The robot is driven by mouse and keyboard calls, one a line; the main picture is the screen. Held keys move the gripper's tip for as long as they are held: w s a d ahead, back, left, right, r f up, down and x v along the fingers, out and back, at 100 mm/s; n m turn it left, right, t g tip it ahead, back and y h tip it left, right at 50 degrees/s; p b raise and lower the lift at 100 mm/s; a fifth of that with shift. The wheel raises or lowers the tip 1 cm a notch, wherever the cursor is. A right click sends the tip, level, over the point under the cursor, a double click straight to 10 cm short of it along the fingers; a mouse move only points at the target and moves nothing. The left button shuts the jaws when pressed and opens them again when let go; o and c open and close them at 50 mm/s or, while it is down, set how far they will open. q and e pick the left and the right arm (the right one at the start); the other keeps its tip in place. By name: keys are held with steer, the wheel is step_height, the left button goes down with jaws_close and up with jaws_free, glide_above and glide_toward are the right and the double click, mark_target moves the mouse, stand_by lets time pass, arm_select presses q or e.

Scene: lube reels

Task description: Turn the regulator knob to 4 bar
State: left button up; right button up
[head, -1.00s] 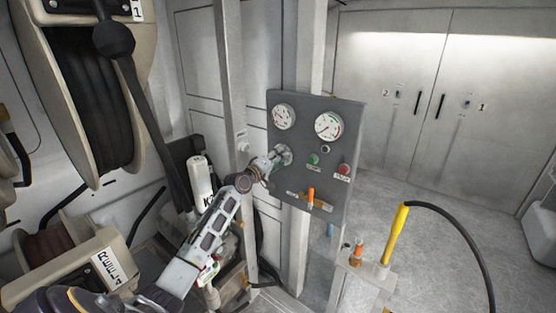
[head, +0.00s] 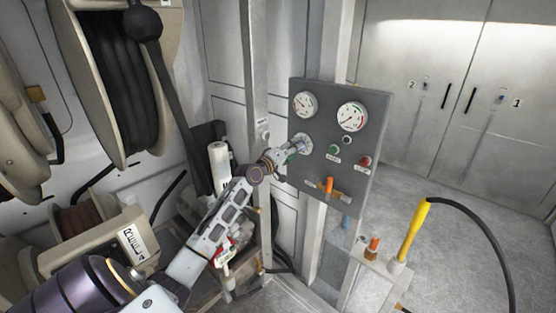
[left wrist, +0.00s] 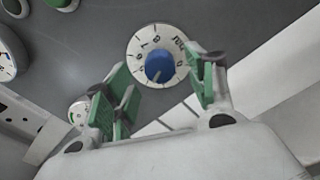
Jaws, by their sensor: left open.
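The regulator knob is a blue cap (left wrist: 159,66) on a round white dial (left wrist: 141,38) with printed numbers, clear in the left wrist view. A pale line on the cap points toward the lower left there; the number it meets is hard to read. My left gripper (left wrist: 164,88), with green finger pads, is open. Its fingers are spread to either side of the knob and do not visibly touch it. In the head view the left gripper (head: 298,147) is at the left side of the grey panel (head: 319,167) and largely hides the knob. My right gripper is not in view.
Two white gauges (head: 303,105) (head: 352,116) sit above. A green button (head: 334,149), a red button (head: 364,161) and an orange-handled valve (head: 329,186) are right of and below the gripper. A yellow nozzle (head: 412,232) with a black hose stands at the right.

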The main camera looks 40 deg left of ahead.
arm_select(q)
steer(key=s, duration=0.8)
steer(key=shift+s+a, duration=0.2)
steer(key=shift+a, duration=0.15)
stand_by(0.5)
